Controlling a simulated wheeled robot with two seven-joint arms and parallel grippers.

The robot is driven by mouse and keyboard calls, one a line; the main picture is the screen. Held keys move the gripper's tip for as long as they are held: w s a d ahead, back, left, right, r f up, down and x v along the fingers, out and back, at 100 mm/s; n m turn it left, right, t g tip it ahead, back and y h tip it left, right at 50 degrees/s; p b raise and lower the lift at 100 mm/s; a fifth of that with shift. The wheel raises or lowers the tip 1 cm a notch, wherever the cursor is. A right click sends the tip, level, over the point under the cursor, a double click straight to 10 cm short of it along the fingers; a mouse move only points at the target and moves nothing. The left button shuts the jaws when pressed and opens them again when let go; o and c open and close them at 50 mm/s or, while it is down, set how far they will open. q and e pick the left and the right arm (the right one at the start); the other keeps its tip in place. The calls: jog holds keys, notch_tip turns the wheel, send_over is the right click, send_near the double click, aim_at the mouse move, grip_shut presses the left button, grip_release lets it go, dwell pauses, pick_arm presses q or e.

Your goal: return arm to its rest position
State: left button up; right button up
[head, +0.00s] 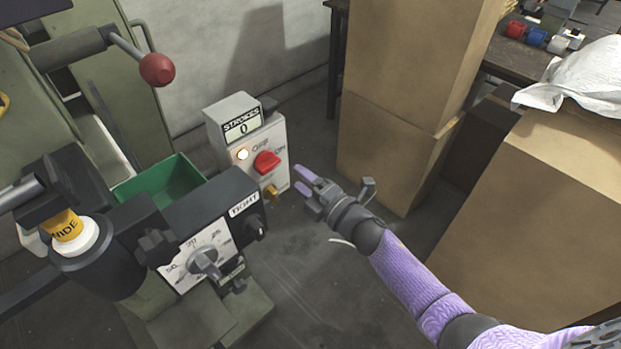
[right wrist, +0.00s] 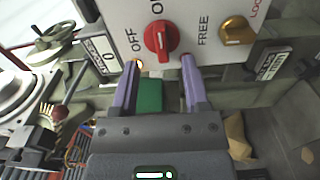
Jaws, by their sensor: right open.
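My right gripper (head: 299,181) is open and empty, with two purple fingers. It is at the right of the control box (head: 222,112), apart from it as far as I can tell. In the right wrist view my right gripper (right wrist: 158,66) points at the box's panel, with the red knob (right wrist: 158,40) just beyond and between the fingertips. In the head view the red knob (head: 267,161) is beside the OFF and ON marks, near a lit lamp (head: 242,154). The counter display (head: 243,126) reads 0. A yellow knob (head: 271,191) is below. My left gripper is not in view.
The press with a dial (head: 190,262) and a red-balled lever (head: 157,69) fills the left. A green bin (head: 158,183) is behind the dial. Cardboard boxes (head: 385,150) stand behind my right arm, another (head: 545,205) at right. Floor (head: 315,285) is open below the arm.

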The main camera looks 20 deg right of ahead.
jog(key=v, duration=0.3)
